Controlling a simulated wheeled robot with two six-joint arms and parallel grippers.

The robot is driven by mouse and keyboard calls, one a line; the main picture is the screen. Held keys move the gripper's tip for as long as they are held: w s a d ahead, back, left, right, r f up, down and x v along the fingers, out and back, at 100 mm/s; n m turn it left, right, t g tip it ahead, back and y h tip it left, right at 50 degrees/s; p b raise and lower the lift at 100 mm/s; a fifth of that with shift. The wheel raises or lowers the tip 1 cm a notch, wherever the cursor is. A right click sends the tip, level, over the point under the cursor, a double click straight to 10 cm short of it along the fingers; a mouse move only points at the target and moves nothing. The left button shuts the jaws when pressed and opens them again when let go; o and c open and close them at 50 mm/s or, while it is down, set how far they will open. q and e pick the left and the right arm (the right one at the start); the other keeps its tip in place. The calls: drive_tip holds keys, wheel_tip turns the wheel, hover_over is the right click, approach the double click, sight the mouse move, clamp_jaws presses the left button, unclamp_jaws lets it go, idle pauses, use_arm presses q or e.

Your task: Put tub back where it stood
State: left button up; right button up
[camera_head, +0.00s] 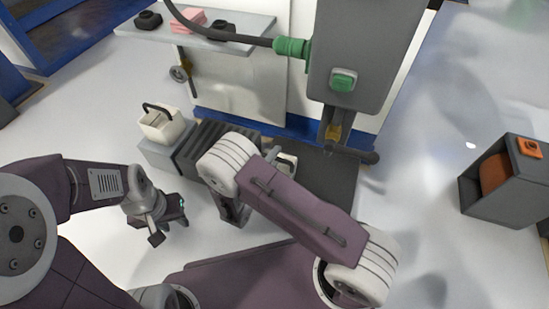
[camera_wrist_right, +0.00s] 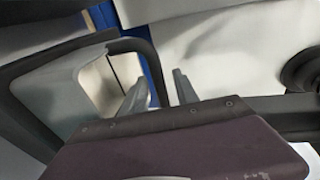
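A cream tub (camera_head: 160,127) with a black handle stands upright on a light grey block at the left of the machine. A second pale tub-like thing (camera_head: 287,161) shows only in part behind my right arm. In the right wrist view a pale tub (camera_wrist_right: 75,85) lies close on the left, with its dark handle (camera_wrist_right: 138,48) running down between my fingers. My right gripper (camera_wrist_right: 160,90) has its fingers apart around the handle; a gap shows on the right side. My left gripper (camera_head: 172,208) hangs low at the left, apart from the tubs, its fingers unclear.
A dark ribbed roller unit (camera_head: 205,143) stands beside the cream tub. A grey machine head (camera_head: 363,55) with a green button hangs above the dark mat. A shelf (camera_head: 240,27) holds small items at the back. A grey box (camera_head: 508,178) stands at the right, with clear floor before it.

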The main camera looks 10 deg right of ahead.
drive_tip(key=shift+r, duration=0.1)
drive_tip(key=p+v, duration=0.6)
drive_tip(key=v, duration=0.5)
drive_tip(key=s+d+r+m+g+y, duration=0.1)
drive_tip(key=s+d+r+m+g, duration=0.35)
drive_tip(key=m, duration=0.85)
drive_tip(key=s+d+r+m+g+y, duration=0.1)
drive_tip(key=s+d+m+g+y, duration=0.1)
drive_tip(key=s+d+m+g, duration=0.85)
drive_tip(key=w+a+r+m+t+y, duration=0.1)
drive_tip(key=w+r+m+t+y, duration=0.1)
drive_tip(key=m, duration=0.9)
drive_tip(key=w+a+r+m+t+y, duration=0.2)
drive_tip(key=m+y, duration=0.3)
drive_tip(key=m, duration=0.7)
drive_tip(key=shift+w+a+r, duration=0.3)
drive_tip(key=shift+w+r, duration=0.15)
drive_tip(key=shift+w, duration=0.1)
